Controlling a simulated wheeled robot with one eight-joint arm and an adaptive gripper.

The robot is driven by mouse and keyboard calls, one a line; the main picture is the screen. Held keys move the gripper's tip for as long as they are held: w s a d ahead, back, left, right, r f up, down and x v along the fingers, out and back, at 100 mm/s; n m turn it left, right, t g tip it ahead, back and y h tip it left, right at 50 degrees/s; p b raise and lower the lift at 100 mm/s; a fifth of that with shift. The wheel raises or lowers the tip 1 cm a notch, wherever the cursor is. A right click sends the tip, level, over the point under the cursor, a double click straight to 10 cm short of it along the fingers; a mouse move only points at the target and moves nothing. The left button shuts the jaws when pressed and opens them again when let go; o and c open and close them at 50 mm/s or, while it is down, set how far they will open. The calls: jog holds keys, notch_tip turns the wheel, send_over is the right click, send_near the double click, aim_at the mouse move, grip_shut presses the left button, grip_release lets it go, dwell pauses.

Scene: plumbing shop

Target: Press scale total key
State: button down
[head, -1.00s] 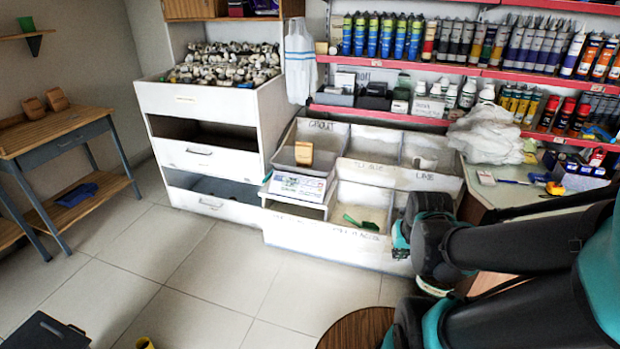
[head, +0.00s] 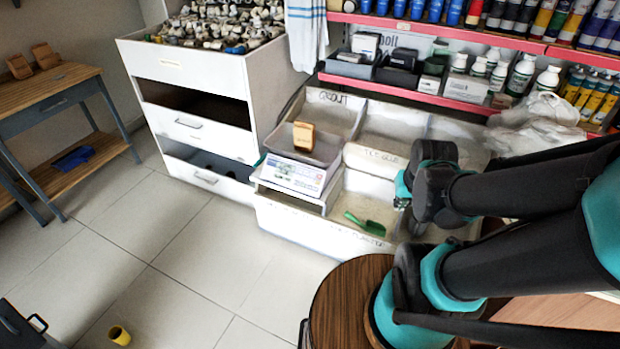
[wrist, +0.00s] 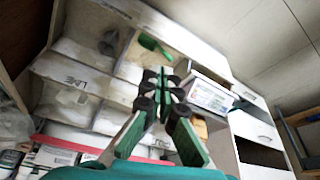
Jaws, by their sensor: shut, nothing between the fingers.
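The scale (head: 292,176) is a white box with a printed front panel, perched at the front left of the bin unit. Its separate keys are too small to make out, so I cannot tell which is the total key. A grey tray on top holds a tan block (head: 303,136). In the wrist view the scale (wrist: 211,96) is right of the fingers. My gripper (wrist: 164,86) is shut and empty, with green-faced fingers. In the head view my wrist is right of the scale, clearly apart from it; the fingertips are hard to make out there.
White bins (head: 335,240) surround the scale, and a green scoop (head: 365,222) lies in one. A drawer cabinet (head: 190,85) stands to the left. A round wooden top (head: 340,300) is at the front, near my arm. A yellow cup (head: 119,335) is on the open tiled floor.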

dwell(0.3)
jog(key=w+a+n+g, duration=0.1)
jog(key=w+a+n, duration=0.6)
jog(key=w, duration=0.5)
jog(key=w+a+n+g, duration=0.1)
jog(key=w+a+n, duration=0.3)
jog(key=w+n, duration=0.6)
jog(key=w+a+f+n+g, duration=0.1)
jog(key=w+a+f+n, duration=0.6)
jog(key=a+f, duration=0.2)
jog(key=w+a+f+n+g, duration=0.1)
jog(key=w+a+f+n, duration=0.6)
jog(key=a+f, duration=0.3)
jog(key=shift+w+f+n, duration=0.3)
jog(key=shift+f+n, duration=0.1)
jog(key=shift+n, duration=0.1)
